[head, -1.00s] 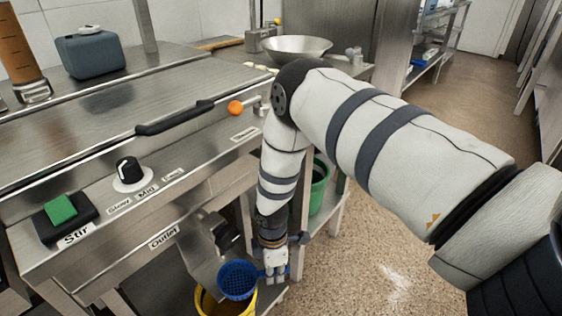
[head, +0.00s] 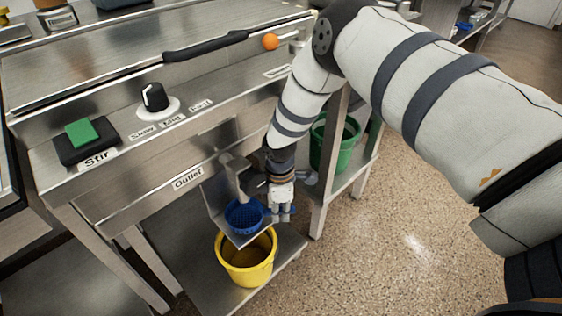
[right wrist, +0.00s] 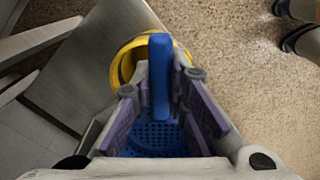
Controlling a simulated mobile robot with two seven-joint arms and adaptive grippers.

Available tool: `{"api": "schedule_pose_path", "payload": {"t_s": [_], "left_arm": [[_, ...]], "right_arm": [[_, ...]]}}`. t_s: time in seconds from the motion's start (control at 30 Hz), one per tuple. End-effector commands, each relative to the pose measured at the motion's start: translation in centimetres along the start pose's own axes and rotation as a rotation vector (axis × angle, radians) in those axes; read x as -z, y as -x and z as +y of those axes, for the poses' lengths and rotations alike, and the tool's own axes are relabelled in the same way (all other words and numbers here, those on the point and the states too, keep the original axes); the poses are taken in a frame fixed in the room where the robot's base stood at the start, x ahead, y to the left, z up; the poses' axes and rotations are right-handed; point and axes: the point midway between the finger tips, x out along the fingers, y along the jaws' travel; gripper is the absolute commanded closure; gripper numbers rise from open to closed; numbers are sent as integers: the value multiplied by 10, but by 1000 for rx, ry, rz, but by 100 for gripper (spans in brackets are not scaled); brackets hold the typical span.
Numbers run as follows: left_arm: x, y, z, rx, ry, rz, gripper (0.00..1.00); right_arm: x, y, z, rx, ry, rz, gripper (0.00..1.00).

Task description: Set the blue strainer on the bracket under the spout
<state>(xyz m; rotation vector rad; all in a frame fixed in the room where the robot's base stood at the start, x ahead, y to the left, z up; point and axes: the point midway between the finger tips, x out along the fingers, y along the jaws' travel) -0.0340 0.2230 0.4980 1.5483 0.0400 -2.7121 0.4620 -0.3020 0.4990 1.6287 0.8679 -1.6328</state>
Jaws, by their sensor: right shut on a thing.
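The blue strainer (head: 243,217) is a perforated basket below the metal spout (head: 242,186) at the Outlet label, over the bracket plate (head: 220,205). Whether it rests on the bracket or hangs just above it, I cannot tell. My right gripper (head: 280,215) is to its right, shut on its handle. In the right wrist view the blue handle (right wrist: 159,78) stands between the purple-padded fingers, with the perforated bowl (right wrist: 155,138) partly hidden behind them. My left gripper is not in view.
A yellow bucket (head: 240,275) stands on the low shelf below the strainer. A green bucket (head: 325,150) is behind my right forearm. The table leg (head: 327,185) is close to the right of my gripper. Open floor lies to the right.

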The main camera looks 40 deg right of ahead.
Motion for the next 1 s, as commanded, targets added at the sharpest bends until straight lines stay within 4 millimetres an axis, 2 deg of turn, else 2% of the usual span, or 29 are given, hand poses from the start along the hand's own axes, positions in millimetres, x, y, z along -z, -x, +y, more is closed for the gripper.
{"api": "schedule_pose_path", "payload": {"t_s": [1.0], "left_arm": [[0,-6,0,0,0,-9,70]], "right_arm": [[0,-11,0,1,1,0,100]]}}
